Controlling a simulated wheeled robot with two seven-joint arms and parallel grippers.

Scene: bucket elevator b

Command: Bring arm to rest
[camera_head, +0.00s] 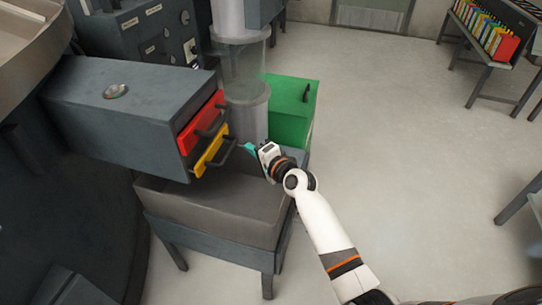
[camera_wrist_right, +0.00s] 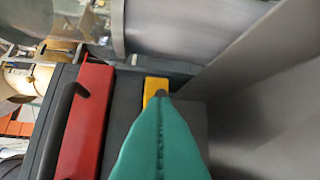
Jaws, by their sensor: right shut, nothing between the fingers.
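My right arm comes in from the lower right of the head view. Its gripper (camera_head: 249,148), with teal fingers, is at the right of the yellow drawer (camera_head: 211,156), close to that drawer's dark handle. The gripper is shut and empty. In the right wrist view the teal fingers (camera_wrist_right: 160,135) are together and cover most of the yellow drawer (camera_wrist_right: 155,87). I cannot tell whether the fingertips touch the handle. The red drawer (camera_head: 203,122) sits above the yellow one, and it also shows in the wrist view (camera_wrist_right: 84,125). My left gripper is not in view.
A grey open bin (camera_head: 215,217) on legs stands below the drawers. A clear vertical tube (camera_head: 245,75) and a green box (camera_head: 291,110) stand behind the gripper. Grey benches are at the right edge. The floor (camera_head: 400,130) between is free.

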